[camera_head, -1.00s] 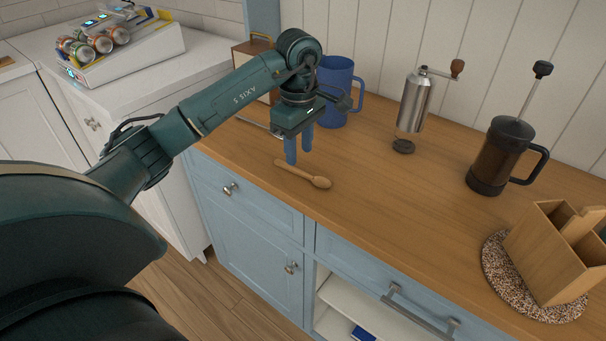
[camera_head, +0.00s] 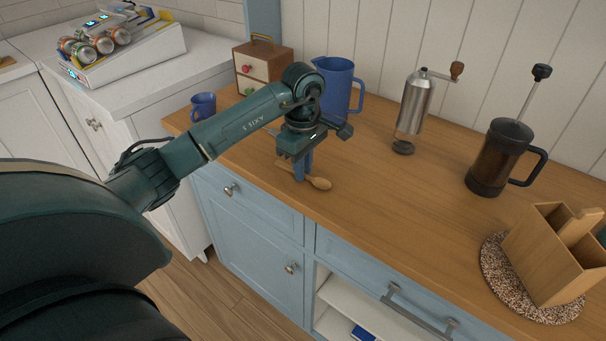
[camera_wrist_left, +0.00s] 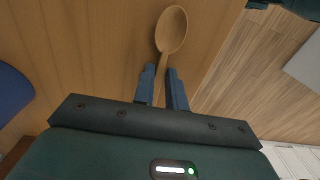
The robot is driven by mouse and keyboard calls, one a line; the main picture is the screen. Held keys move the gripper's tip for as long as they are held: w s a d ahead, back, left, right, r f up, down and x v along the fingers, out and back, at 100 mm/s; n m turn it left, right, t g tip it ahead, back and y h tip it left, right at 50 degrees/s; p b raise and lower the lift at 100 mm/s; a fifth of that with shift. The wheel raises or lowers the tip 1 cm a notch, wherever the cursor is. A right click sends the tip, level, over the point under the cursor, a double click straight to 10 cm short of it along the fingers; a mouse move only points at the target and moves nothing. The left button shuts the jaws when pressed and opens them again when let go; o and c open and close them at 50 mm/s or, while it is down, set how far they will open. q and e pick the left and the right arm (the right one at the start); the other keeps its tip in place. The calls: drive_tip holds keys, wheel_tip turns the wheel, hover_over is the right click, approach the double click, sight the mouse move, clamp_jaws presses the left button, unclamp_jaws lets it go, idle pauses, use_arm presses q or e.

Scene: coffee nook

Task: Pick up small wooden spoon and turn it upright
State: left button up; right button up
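The small wooden spoon (camera_head: 319,183) lies flat on the wooden counter near its front edge, with its bowl to the right. My left gripper (camera_head: 303,178) points down over the spoon's handle, with its blue fingers low at the counter. In the left wrist view, the spoon (camera_wrist_left: 172,30) shows its bowl beyond the fingertips. The handle runs between the two fingers of my left gripper (camera_wrist_left: 161,68), which look closed against its sides. The fingers hide part of the handle. My right gripper is not in view.
A blue pitcher (camera_head: 337,88), a small drawer box (camera_head: 262,68) and a blue mug (camera_head: 203,106) stand behind and left of the gripper. To the right are a coffee grinder (camera_head: 414,103), a French press (camera_head: 497,158) and a wooden holder (camera_head: 551,255). The counter right of the spoon is clear.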

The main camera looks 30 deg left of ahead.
use_arm(q)
clamp_jaws()
